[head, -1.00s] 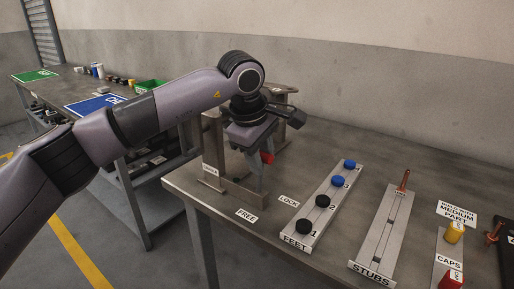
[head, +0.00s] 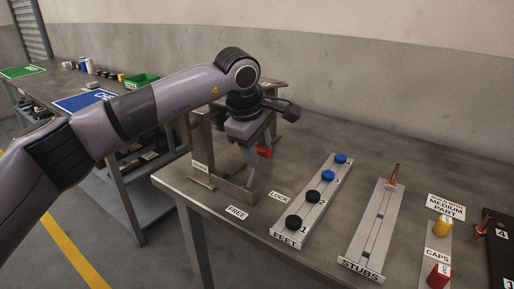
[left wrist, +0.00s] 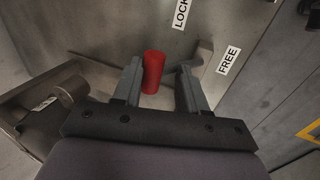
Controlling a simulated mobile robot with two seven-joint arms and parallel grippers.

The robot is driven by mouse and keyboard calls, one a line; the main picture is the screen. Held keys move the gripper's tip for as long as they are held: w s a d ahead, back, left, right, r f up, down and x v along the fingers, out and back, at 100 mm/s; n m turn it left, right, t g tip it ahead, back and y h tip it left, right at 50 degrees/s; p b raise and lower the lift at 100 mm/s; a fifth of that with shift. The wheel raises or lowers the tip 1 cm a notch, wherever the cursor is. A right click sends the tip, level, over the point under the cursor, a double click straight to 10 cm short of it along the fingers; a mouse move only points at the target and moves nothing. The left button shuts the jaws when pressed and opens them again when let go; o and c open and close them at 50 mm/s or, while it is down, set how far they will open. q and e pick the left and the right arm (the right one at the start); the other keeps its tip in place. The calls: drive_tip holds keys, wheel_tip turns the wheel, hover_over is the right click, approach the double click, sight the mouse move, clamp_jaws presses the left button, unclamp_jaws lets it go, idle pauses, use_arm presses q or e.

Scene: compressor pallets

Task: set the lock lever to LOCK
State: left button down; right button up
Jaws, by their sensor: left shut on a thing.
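The lock lever has a red handle (head: 264,152), which also shows as a red cylinder in the left wrist view (left wrist: 153,72). My left gripper (head: 256,165) points down at the fixture on the bench and is shut on the lever. In the left wrist view the red handle shows between the fingers (left wrist: 160,84), close to the left one. The LOCK label (head: 280,197) and the FREE label (head: 237,212) lie on the bench in front of the fixture. The wrist view also shows the LOCK label (left wrist: 181,14) and the FREE label (left wrist: 229,60). The lever's pivot is hidden.
The grey metal fixture (head: 202,150) stands around the gripper. To its right are the FEET rack (head: 318,205) with blue and black feet, the STUBS rack (head: 372,235), and yellow (head: 443,225) and red (head: 439,275) caps. A second bench with a green bin (head: 142,81) stands behind left.

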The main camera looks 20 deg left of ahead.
sight(252, 174)
use_arm(q)
drive_tip(key=shift+d+f, duration=0.1)
drive_tip(key=shift+f, duration=0.4)
drive_tip(key=c, duration=1)
unclamp_jaws()
drive_tip(key=v, duration=0.7)
drive_tip(key=shift+r, duration=0.4)
drive_tip(key=shift+o, duration=0.4)
